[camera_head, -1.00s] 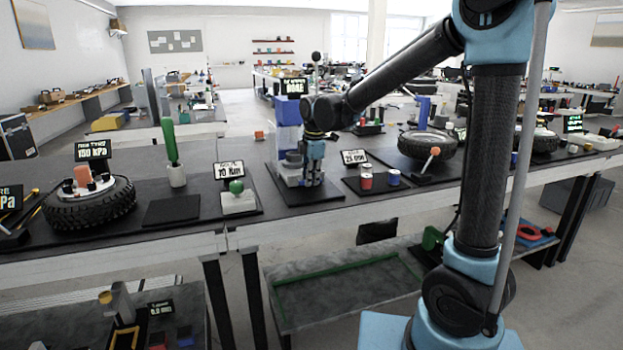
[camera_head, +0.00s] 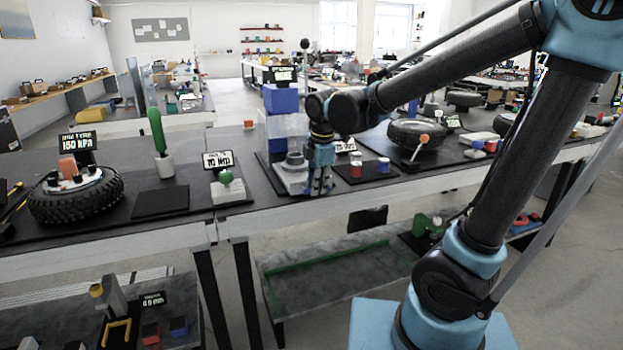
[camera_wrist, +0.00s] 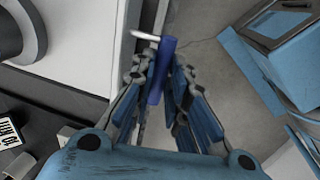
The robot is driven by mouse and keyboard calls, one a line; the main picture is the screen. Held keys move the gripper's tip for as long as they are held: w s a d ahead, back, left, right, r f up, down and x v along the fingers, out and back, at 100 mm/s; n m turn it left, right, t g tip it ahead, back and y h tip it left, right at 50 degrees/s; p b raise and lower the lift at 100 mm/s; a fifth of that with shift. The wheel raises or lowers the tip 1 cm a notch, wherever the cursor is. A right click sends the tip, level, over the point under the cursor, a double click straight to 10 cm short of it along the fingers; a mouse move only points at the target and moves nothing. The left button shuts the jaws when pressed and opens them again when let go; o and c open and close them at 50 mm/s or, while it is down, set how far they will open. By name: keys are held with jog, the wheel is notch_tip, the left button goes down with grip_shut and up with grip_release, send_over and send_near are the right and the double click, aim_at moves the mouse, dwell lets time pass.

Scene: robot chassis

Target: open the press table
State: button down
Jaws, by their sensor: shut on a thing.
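The press (camera_head: 279,100) stands on the workbench, with blue blocks above, a clear-looking middle part and a pale grey lower part with a round grey piece (camera_head: 295,160). My gripper (camera_head: 319,190) is at its front right, pointing down near the bench's front edge. In the wrist view my gripper (camera_wrist: 160,88) is closed around a dark blue handle (camera_wrist: 160,75) with a thin light rod (camera_wrist: 144,36) at its top. The rod reaches left toward the pale body. My gripper hides this handle in the head view.
Red and blue cans (camera_head: 356,166) stand on a black mat just right of the press. A green knob device (camera_head: 226,180) and a black tyre (camera_head: 75,200) are to the left. A lower shelf (camera_head: 340,275) is under the bench. Floor shows in front.

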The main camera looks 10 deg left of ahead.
jog(key=shift+s+d, duration=0.5)
jog(key=shift+s, duration=0.2)
jog(key=shift+s+d, duration=0.45)
jog(key=shift+s, duration=0.2)
jog(key=c, duration=1.6)
grip_release()
jog(key=shift+o, duration=0.2)
jog(key=shift+r, duration=0.1)
notch_tip(320, 180, up, 12)
jog(key=s+d, duration=0.1)
jog(key=s, duration=0.1)
jog(key=shift+d+f, duration=0.15)
jog(key=shift+f, duration=0.1)
